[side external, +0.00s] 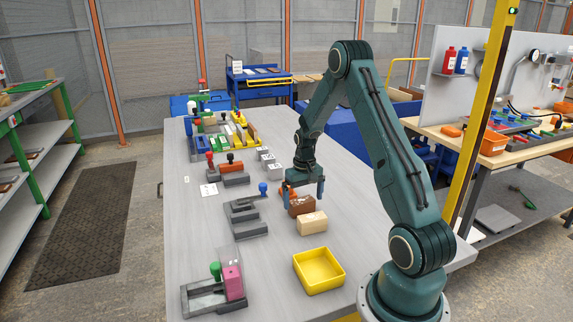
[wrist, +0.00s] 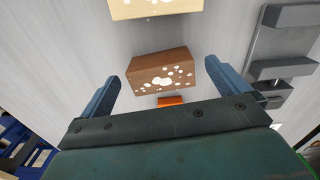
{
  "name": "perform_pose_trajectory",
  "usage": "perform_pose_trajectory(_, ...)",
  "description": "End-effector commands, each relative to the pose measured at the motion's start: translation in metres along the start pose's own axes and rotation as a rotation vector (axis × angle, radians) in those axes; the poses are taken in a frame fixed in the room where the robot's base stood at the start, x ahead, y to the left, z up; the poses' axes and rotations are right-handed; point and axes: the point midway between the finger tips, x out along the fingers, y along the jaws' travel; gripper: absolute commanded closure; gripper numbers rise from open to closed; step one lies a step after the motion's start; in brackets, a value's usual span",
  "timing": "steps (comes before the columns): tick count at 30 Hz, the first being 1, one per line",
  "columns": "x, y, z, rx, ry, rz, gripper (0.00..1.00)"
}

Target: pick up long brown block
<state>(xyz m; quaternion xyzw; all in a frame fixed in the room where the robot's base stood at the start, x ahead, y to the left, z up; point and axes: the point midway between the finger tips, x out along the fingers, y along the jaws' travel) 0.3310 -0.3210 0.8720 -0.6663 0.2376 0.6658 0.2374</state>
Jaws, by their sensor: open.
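The brown block (side external: 302,206) lies on the grey table in the side view, directly below my gripper (side external: 304,197). In the wrist view the brown block (wrist: 161,72) shows a face with white spots and sits between the two blue fingertips, with gaps on both sides. My gripper (wrist: 162,75) is open and empty, pointing down. In the side view its fingers reach down beside the block; whether they touch it is unclear.
A light tan block (side external: 312,223) lies just in front of the brown block. An orange block (wrist: 170,101) is behind it. A yellow tray (side external: 319,271) stands nearer the camera. Grey stepped fixtures (side external: 247,217) stand to the left. Table space between the fixtures and tray is clear.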

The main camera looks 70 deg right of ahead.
Motion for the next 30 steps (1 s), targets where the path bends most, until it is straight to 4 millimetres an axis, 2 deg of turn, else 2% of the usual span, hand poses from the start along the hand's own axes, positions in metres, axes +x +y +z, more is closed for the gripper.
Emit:
perform_pose_trajectory(3,0.016,0.0,0.003,0.0,-0.004,0.0,0.0)
perform_pose_trajectory(9,0.032,0.0,0.002,0.001,-0.002,0.0,0.0)
perform_pose_trajectory(26,0.034,0.0,0.002,0.001,0.0,0.0,0.0)
perform_pose_trajectory(30,0.034,0.0,0.002,0.001,0.0,0.0,0.28)
